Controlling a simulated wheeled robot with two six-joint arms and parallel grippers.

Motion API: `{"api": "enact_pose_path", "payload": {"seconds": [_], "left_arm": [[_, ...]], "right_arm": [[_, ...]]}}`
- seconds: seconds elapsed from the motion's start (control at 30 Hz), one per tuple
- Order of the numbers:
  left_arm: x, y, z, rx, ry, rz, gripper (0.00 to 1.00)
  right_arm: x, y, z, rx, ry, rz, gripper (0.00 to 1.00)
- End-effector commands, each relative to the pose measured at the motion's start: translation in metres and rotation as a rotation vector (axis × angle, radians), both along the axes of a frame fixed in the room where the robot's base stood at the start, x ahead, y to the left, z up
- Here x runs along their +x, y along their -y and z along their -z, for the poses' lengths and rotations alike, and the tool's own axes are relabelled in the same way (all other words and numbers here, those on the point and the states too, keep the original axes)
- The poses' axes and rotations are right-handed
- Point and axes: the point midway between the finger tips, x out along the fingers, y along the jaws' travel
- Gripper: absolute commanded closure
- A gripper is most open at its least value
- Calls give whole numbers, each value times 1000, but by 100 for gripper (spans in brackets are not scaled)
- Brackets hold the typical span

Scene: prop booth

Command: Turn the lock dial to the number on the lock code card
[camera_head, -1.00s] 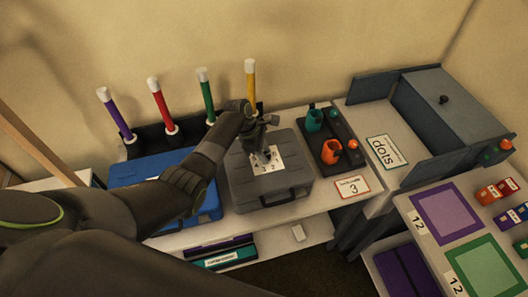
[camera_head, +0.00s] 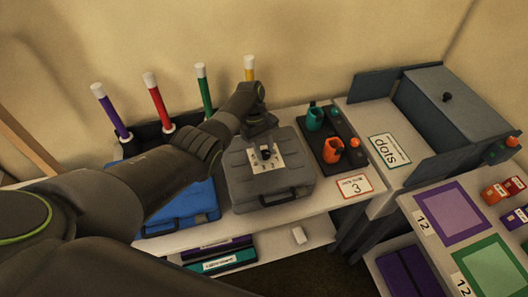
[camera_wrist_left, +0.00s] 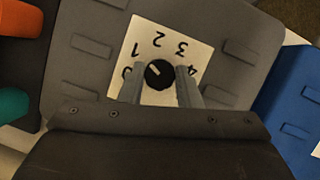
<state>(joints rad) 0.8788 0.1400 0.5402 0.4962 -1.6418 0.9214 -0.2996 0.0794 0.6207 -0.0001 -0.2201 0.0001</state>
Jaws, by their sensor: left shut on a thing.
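The grey lock case (camera_head: 240,180) stands on the table with a white number plate (camera_head: 280,163) on its lid. In the left wrist view, the plate (camera_wrist_left: 160,27) carries 0 to 4 in an arc around a black dial (camera_wrist_left: 160,78). The lock code card (camera_head: 355,186), right of the case, reads 3. My right gripper is not in view.
A blue case (camera_head: 180,205) lies left of the lock case, under my arm. Colored sticks stand behind. A dark rack (camera_head: 346,150) with teal and orange cups is to the right.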

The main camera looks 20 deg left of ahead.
Motion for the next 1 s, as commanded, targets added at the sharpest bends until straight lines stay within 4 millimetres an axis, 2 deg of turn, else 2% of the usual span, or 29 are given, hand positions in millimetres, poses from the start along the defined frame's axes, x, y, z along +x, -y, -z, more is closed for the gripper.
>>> {"api": "enact_pose_path", "payload": {"seconds": [0.1, 0.5, 1.0], "left_arm": [[2, 0, 3, 2, 1, 112, 92], [3, 3, 2, 1, 3, 493, 92], [3, 6, -1, 3, 2, 967, 92]], "right_arm": [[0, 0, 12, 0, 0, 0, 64], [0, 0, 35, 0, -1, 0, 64], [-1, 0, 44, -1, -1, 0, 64]]}}
